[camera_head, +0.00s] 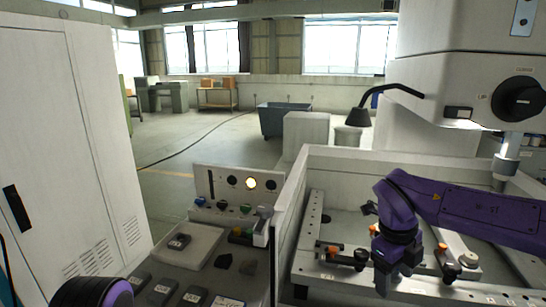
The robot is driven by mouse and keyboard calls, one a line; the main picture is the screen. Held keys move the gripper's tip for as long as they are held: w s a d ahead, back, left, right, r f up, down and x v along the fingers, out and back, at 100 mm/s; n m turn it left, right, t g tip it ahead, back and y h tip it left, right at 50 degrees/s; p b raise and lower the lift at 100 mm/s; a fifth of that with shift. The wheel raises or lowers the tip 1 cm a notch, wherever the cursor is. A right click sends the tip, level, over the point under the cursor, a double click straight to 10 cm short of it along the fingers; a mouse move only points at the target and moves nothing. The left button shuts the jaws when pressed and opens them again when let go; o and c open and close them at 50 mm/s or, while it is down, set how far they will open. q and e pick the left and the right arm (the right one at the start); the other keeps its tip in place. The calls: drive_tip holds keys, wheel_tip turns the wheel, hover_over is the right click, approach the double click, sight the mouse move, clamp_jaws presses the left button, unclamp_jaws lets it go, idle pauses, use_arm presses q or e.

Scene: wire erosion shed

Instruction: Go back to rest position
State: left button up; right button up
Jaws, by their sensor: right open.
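My right arm comes in from the right, purple and black, over the machine's open work tank (400,163). Its gripper (393,283) points down beside the clamping rail (340,277) in the tank, and it is open. I see nothing held in it. Whether the fingers touch the rail cannot be told. Of my left arm only a rounded purple and black part shows at the bottom left edge; its gripper is out of the picture.
A white cabinet (60,130) stands left. The machine head (470,60) overhangs the tank at right.

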drive_tip(key=s+d+f+n+t+h, duration=0.15)
drive_tip(key=f+n, duration=0.25)
drive_tip(key=f, duration=0.5)
drive_tip(key=s+d+f+n+t+h, duration=0.1)
drive_tip(key=s+d+f+n+h, duration=0.15)
drive_tip(key=f, duration=0.55)
drive_tip(key=s+d+f+n+t+h, duration=0.1)
drive_tip(key=s+f+n+t+h, duration=0.15)
drive_tip(key=f+n, duration=0.45)
use_arm(q)
drive_tip(key=f+b, duration=0.5)
drive_tip(key=shift+w+f+b, duration=0.2)
drive_tip(key=shift+f+b, duration=0.15)
use_arm(e)
drive_tip(key=s+f+n+g+y, duration=0.1)
drive_tip(key=s+f+n+y, duration=0.4)
drive_tip(key=s+f+n, duration=0.5)
drive_tip(key=s+f, duration=0.9)
drive_tip(key=s, duration=0.2)
drive_tip(key=shift+s+g, duration=0.25)
drive_tip(key=shift+g, duration=0.15)
use_arm(q)
drive_tip(key=shift+s, duration=0.1)
use_arm(e)
drive_tip(key=shift+d+f, duration=0.1)
